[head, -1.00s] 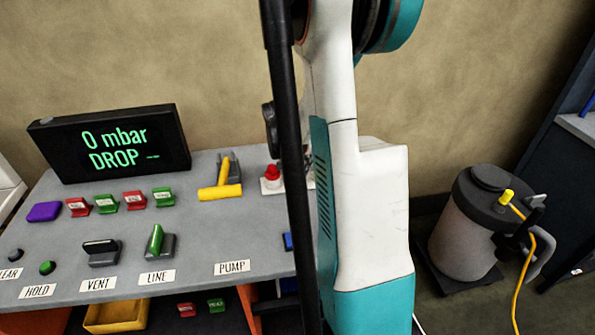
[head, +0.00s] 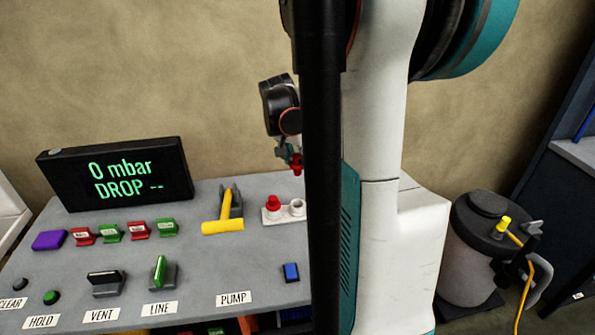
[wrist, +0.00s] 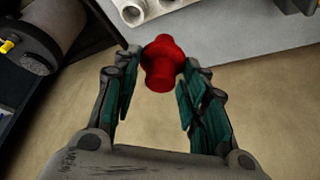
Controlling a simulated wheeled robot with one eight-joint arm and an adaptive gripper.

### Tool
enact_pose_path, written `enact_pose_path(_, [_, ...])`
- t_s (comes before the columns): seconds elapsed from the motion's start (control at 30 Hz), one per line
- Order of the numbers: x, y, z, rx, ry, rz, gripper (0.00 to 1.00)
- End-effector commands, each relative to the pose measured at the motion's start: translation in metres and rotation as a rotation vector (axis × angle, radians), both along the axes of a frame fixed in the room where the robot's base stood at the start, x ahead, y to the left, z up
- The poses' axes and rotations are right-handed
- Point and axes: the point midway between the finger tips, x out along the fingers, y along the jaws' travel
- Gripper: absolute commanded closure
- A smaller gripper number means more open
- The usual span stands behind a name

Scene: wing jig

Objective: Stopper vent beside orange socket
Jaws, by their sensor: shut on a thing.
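My gripper (wrist: 160,75) is shut on a red stopper (wrist: 162,62) in the wrist view, its fingers on either side of it. In the head view the same red stopper (head: 297,163) hangs in the air above the console's back right, partly hidden by a black upright. Below it is a white stopper holder (head: 284,218) with another red stopper (head: 273,204) on its left and an open hole on its right. No orange socket and no open vent port can be made out.
The grey console (head: 200,270) carries a display (head: 118,173) reading 0 mbar, a yellow handle (head: 223,226), coloured blocks and switches labelled VENT, LINE and PUMP. A canister (head: 478,255) with a yellow hose stands on the floor at right.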

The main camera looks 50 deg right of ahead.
Motion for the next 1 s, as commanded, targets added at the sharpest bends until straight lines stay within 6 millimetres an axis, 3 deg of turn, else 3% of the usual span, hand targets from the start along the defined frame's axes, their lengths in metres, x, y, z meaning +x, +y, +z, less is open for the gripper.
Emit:
enact_pose_path(0.1, [0.000, 0.000, 0.025, 0.000, 0.000, 0.000, 0.83])
enact_pose_path(0.3, [0.000, 0.000, 0.045, 0.000, 0.000, 0.000, 0.83])
enact_pose_path(1.0, [0.000, 0.000, 0.078, 0.000, 0.000, 0.000, 0.83])
